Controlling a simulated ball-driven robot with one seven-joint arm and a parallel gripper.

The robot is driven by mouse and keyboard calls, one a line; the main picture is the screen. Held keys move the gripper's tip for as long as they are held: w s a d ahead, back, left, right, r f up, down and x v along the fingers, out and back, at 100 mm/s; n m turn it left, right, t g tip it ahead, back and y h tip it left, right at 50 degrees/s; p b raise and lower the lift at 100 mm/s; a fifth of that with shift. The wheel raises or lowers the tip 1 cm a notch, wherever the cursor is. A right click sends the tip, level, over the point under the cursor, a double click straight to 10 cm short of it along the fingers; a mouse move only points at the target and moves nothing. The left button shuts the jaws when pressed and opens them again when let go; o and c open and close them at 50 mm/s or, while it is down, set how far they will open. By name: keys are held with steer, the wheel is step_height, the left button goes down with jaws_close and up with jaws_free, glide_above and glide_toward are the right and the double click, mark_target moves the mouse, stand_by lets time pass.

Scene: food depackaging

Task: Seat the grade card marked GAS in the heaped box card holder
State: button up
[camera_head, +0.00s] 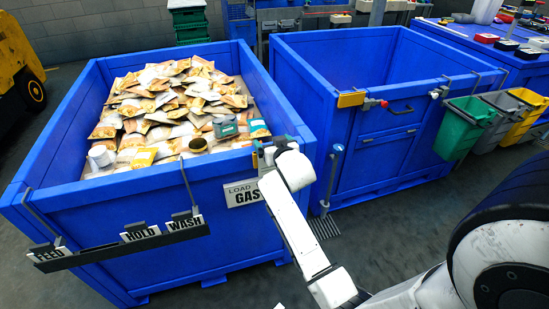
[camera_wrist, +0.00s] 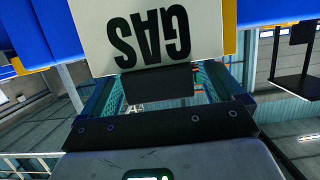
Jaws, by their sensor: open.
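The heaped box (camera_head: 110,200) is a blue bin at the left of the head view. The GAS card (camera_head: 247,195) is white with black letters and shows on its front wall near the right corner, with the word LOAD above GAS. In the wrist view the GAS card (camera_wrist: 155,35) appears upside down just beyond my fingers, with a dark block below its lettering. My gripper (camera_head: 272,148) is at the box rim, just above and right of the card. Its teal fingers (camera_wrist: 168,78) stand apart on either side of the dark block. The holder's edges are hard to tell from the card.
A rack (camera_head: 130,252) with FEED, HOLD and WASH cards hangs on the box front. Food packets (camera_head: 170,100) and a few containers fill the box. An empty blue box (camera_head: 340,60) stands to the right, with green, grey and yellow bins (camera_head: 468,120) beyond.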

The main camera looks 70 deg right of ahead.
steer(key=shift+w+d, duration=0.1)
steer(key=c, duration=1.5)
